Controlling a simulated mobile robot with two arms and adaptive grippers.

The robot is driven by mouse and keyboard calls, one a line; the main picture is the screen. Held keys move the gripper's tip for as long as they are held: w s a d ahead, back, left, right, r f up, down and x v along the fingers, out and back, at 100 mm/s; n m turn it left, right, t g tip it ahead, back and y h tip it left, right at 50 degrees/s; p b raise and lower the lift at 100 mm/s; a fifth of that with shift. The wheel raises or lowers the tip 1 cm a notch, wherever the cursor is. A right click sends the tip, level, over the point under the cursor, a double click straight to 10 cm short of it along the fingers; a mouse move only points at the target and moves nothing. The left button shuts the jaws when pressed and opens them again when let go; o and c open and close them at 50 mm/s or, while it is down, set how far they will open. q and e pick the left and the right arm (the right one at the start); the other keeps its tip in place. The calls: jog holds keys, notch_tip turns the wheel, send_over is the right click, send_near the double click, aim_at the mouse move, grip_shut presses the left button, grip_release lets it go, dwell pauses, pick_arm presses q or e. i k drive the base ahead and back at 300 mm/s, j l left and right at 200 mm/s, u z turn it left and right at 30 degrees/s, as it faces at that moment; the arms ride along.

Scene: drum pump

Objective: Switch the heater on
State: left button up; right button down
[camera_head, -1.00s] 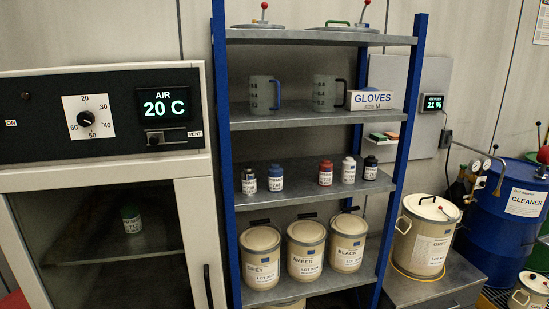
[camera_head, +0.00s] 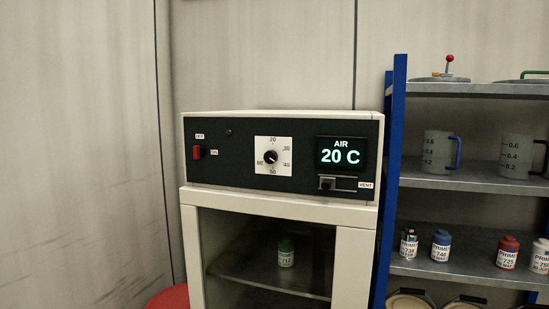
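The heater (camera_head: 300,196) is a cream cabinet with a black control panel (camera_head: 225,172) on top and a glass-fronted chamber below. A red rocker switch (camera_head: 197,152) sits at the panel's left, with an OFF label above it and an ON label to its right; its exact position is too small to tell. A small indicator lamp (camera_head: 229,133) looks dark. A round black dial (camera_head: 271,157) stands in the panel's middle, on a white scale. The display (camera_head: 341,154) reads AIR 20 C. A vent slider (camera_head: 327,183) is below it. Neither gripper is in view.
A blue-framed shelf rack (camera_head: 392,180) with jugs and small paint jars is close at the right. A red round object (camera_head: 168,298) is at the lower left. The wall left of the heater is bare.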

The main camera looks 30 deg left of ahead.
aim_at(199, 152)
jog(key=u, duration=1.5)
